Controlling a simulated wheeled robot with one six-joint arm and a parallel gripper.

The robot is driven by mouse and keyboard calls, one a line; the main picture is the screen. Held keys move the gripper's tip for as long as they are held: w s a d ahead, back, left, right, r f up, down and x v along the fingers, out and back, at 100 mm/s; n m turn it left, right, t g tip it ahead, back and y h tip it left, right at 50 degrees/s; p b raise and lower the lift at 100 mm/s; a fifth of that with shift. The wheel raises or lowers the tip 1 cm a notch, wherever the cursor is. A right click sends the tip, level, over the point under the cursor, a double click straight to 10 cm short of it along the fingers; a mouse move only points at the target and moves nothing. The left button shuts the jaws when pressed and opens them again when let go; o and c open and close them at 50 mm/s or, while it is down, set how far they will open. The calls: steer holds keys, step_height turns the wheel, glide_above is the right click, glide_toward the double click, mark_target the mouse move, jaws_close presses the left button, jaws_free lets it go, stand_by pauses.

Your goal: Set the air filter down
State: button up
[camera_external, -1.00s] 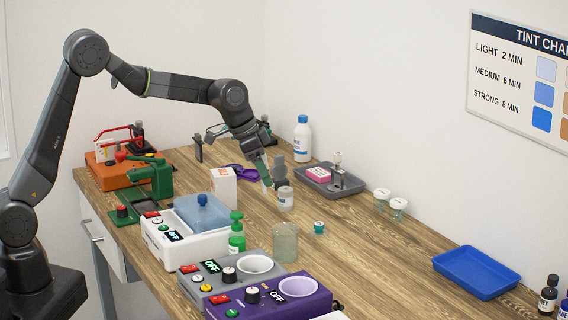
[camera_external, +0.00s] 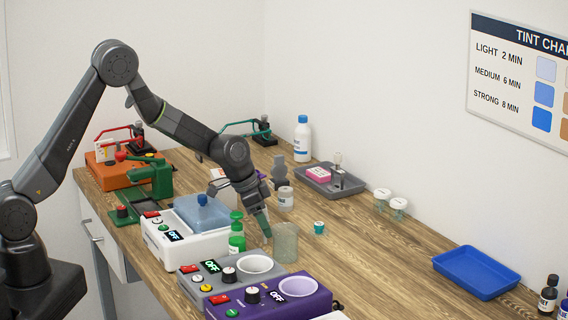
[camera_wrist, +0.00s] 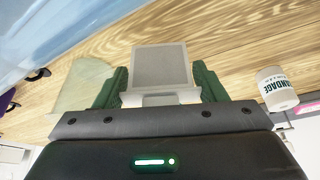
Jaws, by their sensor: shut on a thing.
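The air filter, a flat grey square panel with a pale grip edge (camera_wrist: 160,68), sits between my green fingers in the wrist view. My gripper (camera_wrist: 160,90) is shut on its pale edge, and wood tabletop shows beyond it. In the external view my gripper (camera_external: 265,228) points down between the green pump bottle (camera_external: 237,236) and the clear glass jar (camera_external: 285,243). The filter is mostly hidden behind the fingers there. I cannot tell whether it touches the table.
A white jar with a dark label (camera_wrist: 277,90) stands right of my gripper in the wrist view. A white machine with a blue lid (camera_external: 202,212) stands left. The grey (camera_external: 225,285) and purple (camera_external: 270,303) units are in front. Tabletop right of the teal-capped vial (camera_external: 319,228) is clear.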

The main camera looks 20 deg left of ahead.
steer(key=shift+f, duration=0.25)
steer(key=o, duration=1)
steer(key=shift+r, duration=0.2)
steer(key=b+v, duration=0.2)
steer(key=v, duration=0.9)
steer(key=shift+s+a+r, duration=0.1)
steer(key=shift+a+r, duration=0.2)
steer(key=shift+r, duration=0.05)
